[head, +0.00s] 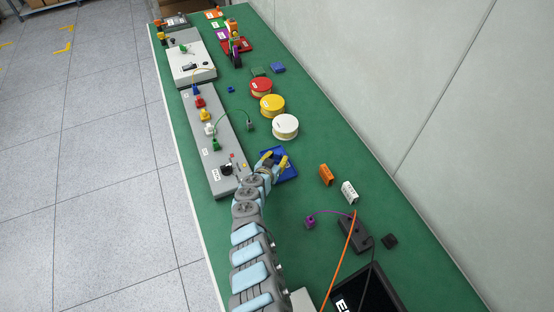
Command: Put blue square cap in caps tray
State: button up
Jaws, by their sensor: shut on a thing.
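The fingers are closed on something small. It looks blue and fits the blue square cap, but it is too small and too close in colour to the tray to make out clearly. I cannot tell whether it touches the tray. The gripper and wrist hide the tray's near left part. I cannot read a label on the tray.
A long grey panel (224,155) with coloured plugs lies left of my gripper. White (285,122), yellow (272,102) and red (261,85) spools stand beyond it. Orange (326,175) and white (349,192) blocks are at right. A small blue piece (231,89) lies farther back.

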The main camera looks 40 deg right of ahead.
jog(key=shift+f+b, duration=0.55)
jog(key=shift+b, duration=0.25)
jog(key=o, duration=0.8)
jog(key=shift+r, duration=0.1)
jog(key=shift+r+p, duration=0.65)
jog(key=shift+p, duration=0.3)
jog(key=shift+s+a+r+p, duration=0.15)
jog(key=shift+a+r+p, duration=0.1)
jog(key=shift+a+p, duration=0.15)
jog(key=shift+p+v, duration=1.8)
jog(key=shift+v, duration=0.85)
jog(key=shift+p+v, duration=0.3)
jog(key=shift+v, duration=2.55)
